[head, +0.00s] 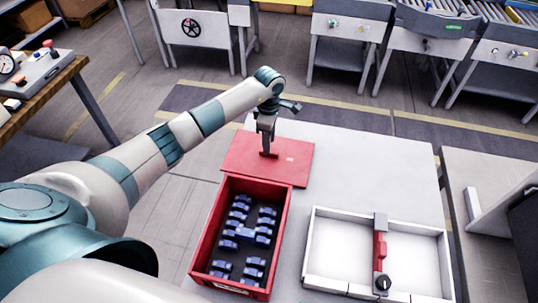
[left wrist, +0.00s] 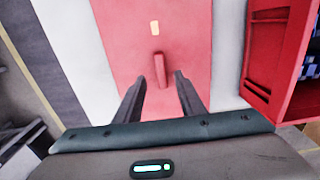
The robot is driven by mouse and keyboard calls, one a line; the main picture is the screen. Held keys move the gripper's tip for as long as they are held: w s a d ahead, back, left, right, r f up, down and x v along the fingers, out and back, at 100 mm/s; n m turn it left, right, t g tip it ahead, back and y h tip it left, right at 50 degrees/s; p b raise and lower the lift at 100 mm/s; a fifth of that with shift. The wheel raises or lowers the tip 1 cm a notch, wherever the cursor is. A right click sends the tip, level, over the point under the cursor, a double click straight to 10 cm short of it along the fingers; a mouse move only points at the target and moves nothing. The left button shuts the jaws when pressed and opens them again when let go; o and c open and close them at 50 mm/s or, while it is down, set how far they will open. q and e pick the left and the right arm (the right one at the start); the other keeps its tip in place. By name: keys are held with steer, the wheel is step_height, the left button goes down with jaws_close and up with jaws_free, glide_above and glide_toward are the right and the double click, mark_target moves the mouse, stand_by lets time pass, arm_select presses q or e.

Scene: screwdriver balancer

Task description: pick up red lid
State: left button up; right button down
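The red lid (head: 296,165) lies flat on the light table behind the red box (head: 283,215). A dark red handle (head: 272,155) stands on its top. My left gripper (head: 267,150) points down over the lid at the handle. In the left wrist view the two fingers of the left gripper (left wrist: 160,80) are apart, with the handle (left wrist: 159,68) between and just beyond their tips. Clear space shows on both sides of the handle. The lid (left wrist: 120,40) fills the middle of that view. My right gripper is not in view.
The open red box holds several blue parts. A white divided tray (head: 335,250) with a red and grey tool (head: 380,250) sits at the right. The table (head: 380,165) is clear behind the tray. Workbenches (head: 345,40) stand farther back.

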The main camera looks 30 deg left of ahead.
arm_select(q)
steer(key=shift+s+d+f+p, duration=0.1)
steer(key=shift+f+p, duration=0.2)
steer(key=shift+p, duration=0.1)
step_height(320, 180, down, 2)
steer(key=shift+f+p, duration=0.1)
steer(key=shift+p, duration=0.4)
steer(key=shift+f, duration=0.6)
steer(key=shift+c, duration=0.2)
jaws_close()
